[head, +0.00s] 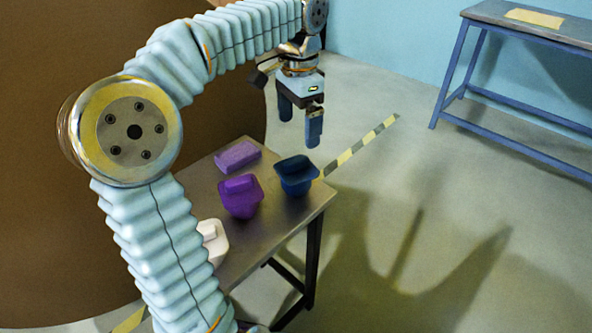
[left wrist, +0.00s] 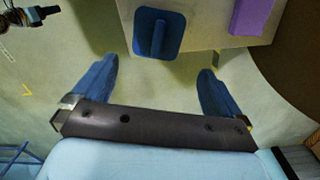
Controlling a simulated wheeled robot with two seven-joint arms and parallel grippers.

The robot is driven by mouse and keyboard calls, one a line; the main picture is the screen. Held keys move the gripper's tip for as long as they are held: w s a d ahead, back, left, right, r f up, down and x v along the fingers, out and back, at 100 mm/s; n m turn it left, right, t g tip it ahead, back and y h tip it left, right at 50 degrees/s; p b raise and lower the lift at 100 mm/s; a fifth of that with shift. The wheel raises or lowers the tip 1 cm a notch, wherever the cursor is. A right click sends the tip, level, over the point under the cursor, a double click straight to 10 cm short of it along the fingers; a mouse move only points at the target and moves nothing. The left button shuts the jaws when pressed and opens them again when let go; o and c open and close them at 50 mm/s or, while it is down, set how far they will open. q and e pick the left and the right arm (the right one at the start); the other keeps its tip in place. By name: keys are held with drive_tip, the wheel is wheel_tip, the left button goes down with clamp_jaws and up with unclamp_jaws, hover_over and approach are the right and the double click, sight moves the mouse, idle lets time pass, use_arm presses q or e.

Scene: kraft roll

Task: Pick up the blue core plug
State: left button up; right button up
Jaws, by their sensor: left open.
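The blue core plug (head: 296,174) stands on the small metal table (head: 262,234) near its far right corner. It has a wide square top with a raised grip. In the left wrist view the plug (left wrist: 158,34) shows from above, with a narrow ridge across its middle. My left gripper (head: 300,123) is open and empty, above and a little behind the plug in the head view. In the left wrist view its two blue fingers (left wrist: 157,92) are spread, and the plug lies beyond their tips, between their lines. My right gripper is not in the head view.
A purple block (head: 237,156) and a purple plug (head: 240,196) stand left of the blue plug. A white plug (head: 212,240) is partly hidden by my left arm. A large brown roll (head: 50,130) rises behind. A blue-legged bench (head: 520,22) stands far right; floor between is clear.

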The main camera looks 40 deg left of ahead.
sight(296, 160)
use_arm(q)
wheel_tip(296, 160, down, 7)
drive_tip(key=shift+s+f+b, duration=0.1)
drive_tip(key=shift+s+b, duration=0.05)
drive_tip(key=shift+b, duration=0.3)
drive_tip(key=f, duration=0.5)
drive_tip(key=shift+s+f, duration=0.1)
drive_tip(key=shift+s, duration=0.2)
drive_tip(key=shift+d, duration=0.1)
drive_tip(key=shift+c, duration=0.5)
drive_tip(key=c, duration=0.6)
drive_tip(key=shift+c, duration=0.2)
